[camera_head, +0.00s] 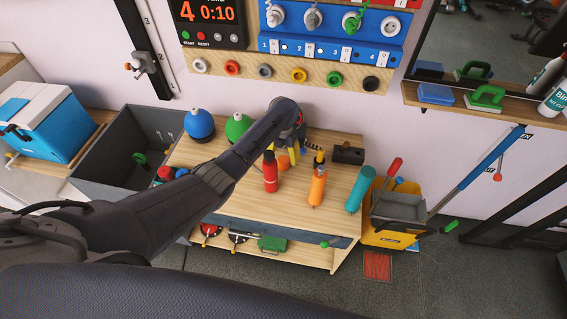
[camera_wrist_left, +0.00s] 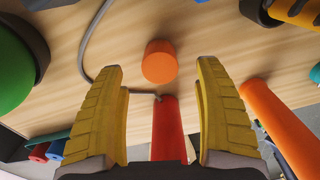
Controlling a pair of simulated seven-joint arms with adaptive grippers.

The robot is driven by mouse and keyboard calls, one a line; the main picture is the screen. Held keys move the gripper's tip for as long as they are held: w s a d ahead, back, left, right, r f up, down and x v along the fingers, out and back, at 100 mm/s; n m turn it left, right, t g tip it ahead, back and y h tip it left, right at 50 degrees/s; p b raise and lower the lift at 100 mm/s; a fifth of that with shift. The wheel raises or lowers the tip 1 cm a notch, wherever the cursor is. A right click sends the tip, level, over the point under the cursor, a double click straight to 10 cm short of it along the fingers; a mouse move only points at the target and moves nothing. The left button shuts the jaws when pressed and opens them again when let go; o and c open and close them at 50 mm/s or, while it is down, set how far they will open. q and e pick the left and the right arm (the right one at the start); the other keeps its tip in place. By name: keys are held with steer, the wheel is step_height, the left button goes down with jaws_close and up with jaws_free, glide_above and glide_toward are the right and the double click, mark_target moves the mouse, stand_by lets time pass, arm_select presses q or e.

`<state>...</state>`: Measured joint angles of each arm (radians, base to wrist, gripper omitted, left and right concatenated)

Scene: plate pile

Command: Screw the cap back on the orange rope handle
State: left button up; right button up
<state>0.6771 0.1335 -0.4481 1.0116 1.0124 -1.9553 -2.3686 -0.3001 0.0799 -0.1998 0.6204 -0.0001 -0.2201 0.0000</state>
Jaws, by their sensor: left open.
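My left gripper (camera_head: 293,149) is over the middle of the wooden table, pointing down. In the left wrist view its yellow fingers (camera_wrist_left: 161,68) are spread wide with nothing between the pads. A short orange cylinder, apparently the cap (camera_wrist_left: 159,61), is just beyond the fingertips, centred between them and apart from both. In the head view an orange piece (camera_head: 284,162) shows beside the fingers, partly hidden. The orange handle (camera_head: 317,187) stands to the right of the gripper; its orange body also shows in the left wrist view (camera_wrist_left: 279,122). My right gripper is not in view.
A red bottle-like handle (camera_head: 270,174) stands close left of the gripper, and a teal cylinder (camera_head: 358,189) stands right of the orange handle. Green (camera_head: 237,126) and blue (camera_head: 199,124) round weights are at the back left. A black block (camera_head: 348,154) lies at the back right.

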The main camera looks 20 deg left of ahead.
mark_target(284, 160)
arm_select(q)
steer(key=shift+f, duration=1.55)
steer(key=c, duration=1.1)
